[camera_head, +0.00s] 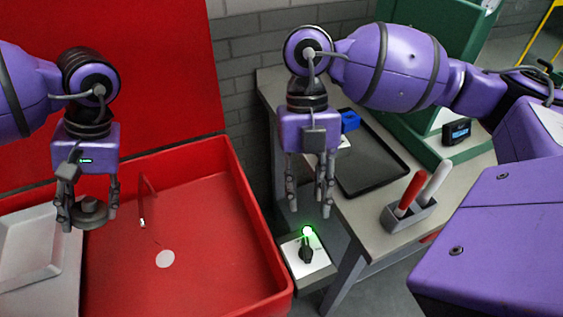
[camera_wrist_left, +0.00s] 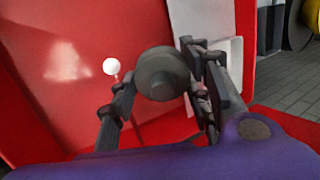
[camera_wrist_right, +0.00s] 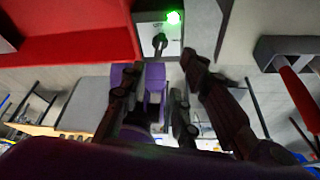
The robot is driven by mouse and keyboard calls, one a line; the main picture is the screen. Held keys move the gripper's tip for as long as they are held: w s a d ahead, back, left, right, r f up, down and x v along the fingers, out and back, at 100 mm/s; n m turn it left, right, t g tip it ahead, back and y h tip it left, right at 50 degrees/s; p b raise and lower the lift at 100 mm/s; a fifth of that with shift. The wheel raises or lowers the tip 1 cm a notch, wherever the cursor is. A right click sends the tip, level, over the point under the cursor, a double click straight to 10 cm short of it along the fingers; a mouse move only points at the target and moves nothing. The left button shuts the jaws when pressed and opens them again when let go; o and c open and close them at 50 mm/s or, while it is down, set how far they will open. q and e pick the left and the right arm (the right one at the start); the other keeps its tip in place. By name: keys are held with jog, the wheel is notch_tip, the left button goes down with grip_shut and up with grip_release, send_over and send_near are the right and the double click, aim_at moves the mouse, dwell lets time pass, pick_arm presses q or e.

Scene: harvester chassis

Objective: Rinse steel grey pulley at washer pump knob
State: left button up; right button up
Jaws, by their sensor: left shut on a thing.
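The steel grey pulley (camera_head: 89,212) is held in my left gripper (camera_head: 86,222), which is shut on it over the left part of the red washer basin (camera_head: 232,215). The pulley also shows between the fingers in the left wrist view (camera_wrist_left: 162,75). The washer pump knob (camera_head: 306,250) is black, on a white plate, with a green light (camera_head: 308,231) glowing beside it. My right gripper (camera_head: 309,208) is open and empty, pointing down above and behind the knob, apart from it. The knob shows at the top of the right wrist view (camera_wrist_right: 160,42).
A thin red spout (camera_head: 143,205) stands in the basin near a white disc (camera_head: 166,259). A light grey panel (camera_head: 45,262) lies at the basin's left. The bench at right holds a black tray (camera_head: 372,165), a blue block (camera_head: 350,121) and a grey holder (camera_head: 408,216) with red and white handles.

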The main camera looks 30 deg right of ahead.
aim_at(307, 246)
jog(key=x, duration=1.1)
jog(key=shift+s+a, duration=0.1)
jog(key=shift+a, duration=0.05)
grip_shut()
